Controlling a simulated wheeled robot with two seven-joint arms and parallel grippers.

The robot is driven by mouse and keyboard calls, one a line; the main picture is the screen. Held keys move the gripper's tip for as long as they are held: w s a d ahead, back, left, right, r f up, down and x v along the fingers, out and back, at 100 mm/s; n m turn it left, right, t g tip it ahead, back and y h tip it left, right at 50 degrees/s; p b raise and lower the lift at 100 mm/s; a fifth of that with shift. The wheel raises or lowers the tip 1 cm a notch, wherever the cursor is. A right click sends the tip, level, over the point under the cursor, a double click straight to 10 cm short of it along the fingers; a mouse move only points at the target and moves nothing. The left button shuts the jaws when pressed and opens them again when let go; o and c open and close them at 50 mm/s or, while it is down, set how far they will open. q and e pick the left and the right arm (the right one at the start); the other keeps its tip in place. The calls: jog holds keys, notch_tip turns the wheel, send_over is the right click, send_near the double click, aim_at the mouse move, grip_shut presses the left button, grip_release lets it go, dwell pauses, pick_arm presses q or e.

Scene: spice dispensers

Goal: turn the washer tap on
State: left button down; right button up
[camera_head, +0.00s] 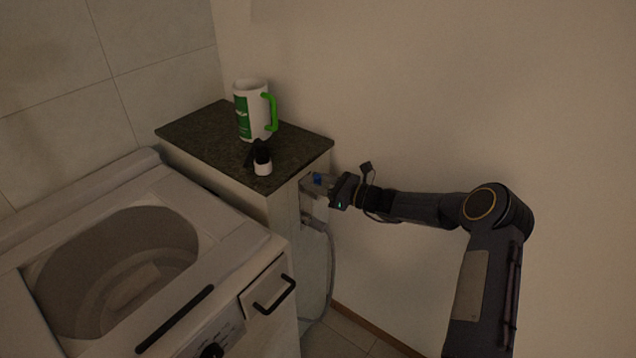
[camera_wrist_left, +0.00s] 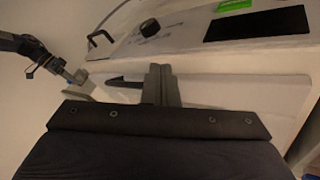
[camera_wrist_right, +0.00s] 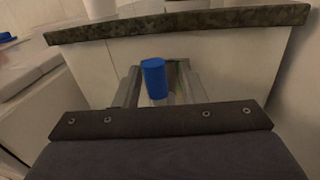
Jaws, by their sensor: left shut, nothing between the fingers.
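The washer tap has a blue handle (camera_head: 317,178) and sits on the side of the small cabinet, just below its dark top. In the right wrist view the blue handle (camera_wrist_right: 154,78) stands between the two fingers of my right gripper (camera_wrist_right: 157,88). In the head view my right gripper (camera_head: 322,186) reaches the tap from the right. My left gripper (camera_wrist_left: 161,84) is shut and empty in front of the washer's front; it is outside the head view.
The cabinet's granite top (camera_head: 205,140) holds a white mug (camera_head: 252,112) with a green handle and a small black-and-white item (camera_head: 262,163). A grey hose (camera_head: 332,255) hangs below the tap. A wall lies behind.

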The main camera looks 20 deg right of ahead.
jog(key=b+v, duration=0.1)
jog(key=v, duration=0.6)
jog(key=shift+s+d, duration=0.25)
jog(key=shift+d, duration=0.05)
jog(key=shift+r, duration=0.1)
jog(key=s+a+r+n+g+h+p, duration=0.15)
jog(key=s+a+r+n+g, duration=0.25)
jog(key=s+r+n, duration=0.4)
jog(key=s+a+r+n+g+h, duration=0.2)
jog(key=s+a+r+n+g, duration=0.15)
jog(key=s+n, duration=0.45)
jog(key=s+d+f+n+t+h+p, duration=0.1)
jog(key=s+n+h, duration=0.5)
jog(key=s, duration=1.8)
jog(key=d+n, duration=0.1)
jog(key=n, duration=0.2)
jog(key=shift+s+d+f, duration=0.15)
jog(key=shift+s+f, duration=0.15)
jog(key=shift+f, duration=0.1)
jog(key=shift+h, duration=0.25)
